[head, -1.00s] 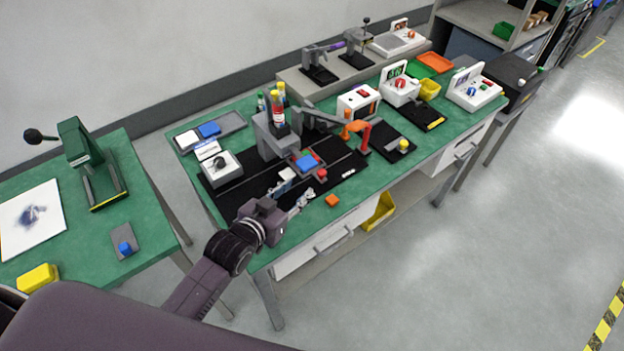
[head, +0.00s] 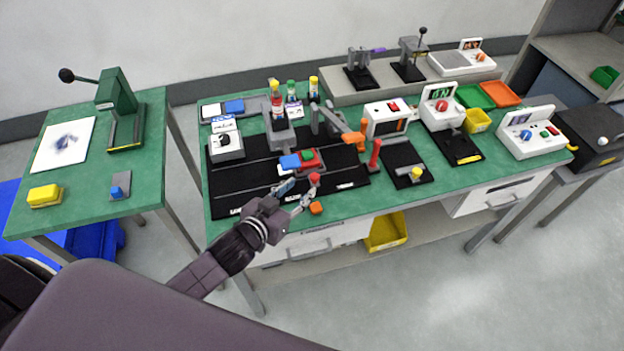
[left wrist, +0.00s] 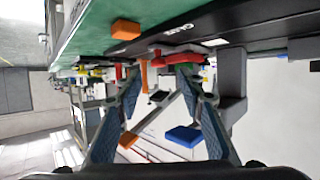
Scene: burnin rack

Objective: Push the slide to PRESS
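The slide (head: 307,168) sits on the black track board (head: 240,185) of the green bench, with a red knob (head: 314,178) at its front and a blue block (head: 290,162) and a green-topped part on or beside it. White labels run along the board's front edge, too small to read surely; the rightmost is at the right end. My left gripper (head: 298,196) is just in front of the slide, near the knob; contact cannot be told. In the left wrist view its two fingers (left wrist: 158,92) are apart with no object clearly held. My right gripper is not in view.
A grey press column (head: 280,138) stands behind the slide. An orange arm (head: 352,138) and a red post (head: 375,154) stand to its right. A small orange block (head: 316,208) lies at the front edge, right of my gripper. The floor at the front right is clear.

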